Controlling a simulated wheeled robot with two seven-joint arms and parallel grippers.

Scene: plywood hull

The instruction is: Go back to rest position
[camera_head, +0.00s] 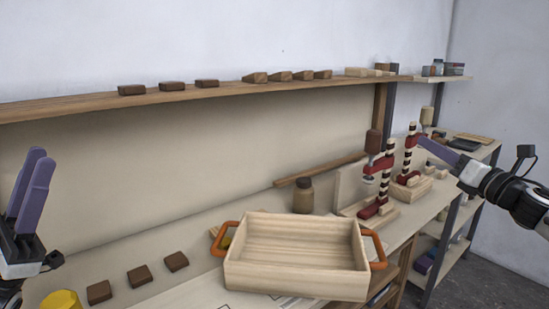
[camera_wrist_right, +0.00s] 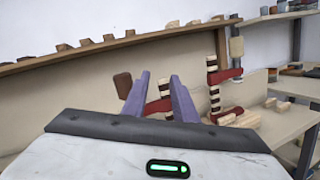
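My left gripper (camera_head: 42,154) is raised at the left edge of the head view. Its two purple fingers point up and overlap from this angle, so the gap is unclear; I see nothing held. My right gripper (camera_head: 420,138) is at the right, in front of the shelf end, its fingers pointing left toward the clamps. In the right wrist view its purple fingers (camera_wrist_right: 159,74) stand apart with only background between them. A wooden tray with orange handles (camera_head: 296,279) sits on the workbench (camera_head: 150,240) between the grippers, apart from both. It looks empty.
Red clamps (camera_head: 375,208) on wooden bases stand at the bench's right. A brown jar (camera_head: 303,196) is behind the tray. Dark blocks (camera_head: 138,276) and a yellow item (camera_head: 61,300) lie at the left. A wall shelf (camera_head: 100,103) holds several blocks. Shelving (camera_head: 455,225) stands at the far right.

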